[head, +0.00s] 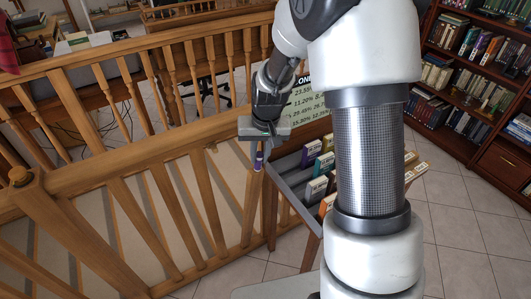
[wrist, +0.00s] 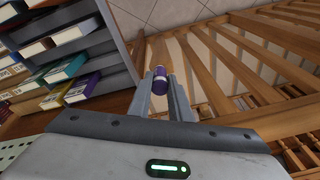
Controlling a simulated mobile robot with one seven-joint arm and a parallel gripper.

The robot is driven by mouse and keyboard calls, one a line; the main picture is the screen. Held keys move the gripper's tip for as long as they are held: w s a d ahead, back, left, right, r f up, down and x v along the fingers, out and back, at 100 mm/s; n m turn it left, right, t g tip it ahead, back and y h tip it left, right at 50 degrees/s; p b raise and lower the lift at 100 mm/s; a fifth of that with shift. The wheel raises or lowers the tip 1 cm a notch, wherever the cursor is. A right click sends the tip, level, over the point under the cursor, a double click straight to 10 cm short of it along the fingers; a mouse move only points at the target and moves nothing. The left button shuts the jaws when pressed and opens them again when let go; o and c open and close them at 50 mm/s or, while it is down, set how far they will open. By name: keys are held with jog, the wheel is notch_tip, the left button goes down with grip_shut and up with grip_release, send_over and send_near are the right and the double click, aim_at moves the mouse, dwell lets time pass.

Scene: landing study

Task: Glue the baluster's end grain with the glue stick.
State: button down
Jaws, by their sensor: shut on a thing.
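My gripper (head: 262,146) is shut on a purple glue stick (head: 259,160), which points down below the fingers in the head view. In the wrist view the glue stick (wrist: 160,86) sits between the two fingertips (wrist: 161,98), and its end is pale. A wooden baluster (head: 251,205) stands just below the stick in the head view, its upper part close to the stick. I cannot tell whether the stick touches it. The baluster's end grain is not clear in either view. In the wrist view, wooden balusters (wrist: 211,82) lie beyond and right of the fingers.
A sloping wooden handrail (head: 110,172) runs beside my gripper, with a second balustrade (head: 110,50) behind. A grey book cart (head: 292,180) with several books stands close at the right; its books (wrist: 65,68) fill the wrist view's left. Tiled floor (head: 465,230) is open at right.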

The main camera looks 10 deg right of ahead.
jog(key=d, duration=0.1)
jog(key=w+d+b, duration=0.1)
jog(key=shift+d, duration=0.3)
dwell(1.3)
jog(key=p+v, duration=0.4)
jog(key=v, duration=0.3)
dwell(0.4)
jog(key=c, duration=2.5)
grip_release()
jog(key=shift+s+f, duration=0.1)
jog(key=shift+s, duration=0.05)
grip_shut()
jog(key=shift+f, duration=0.15)
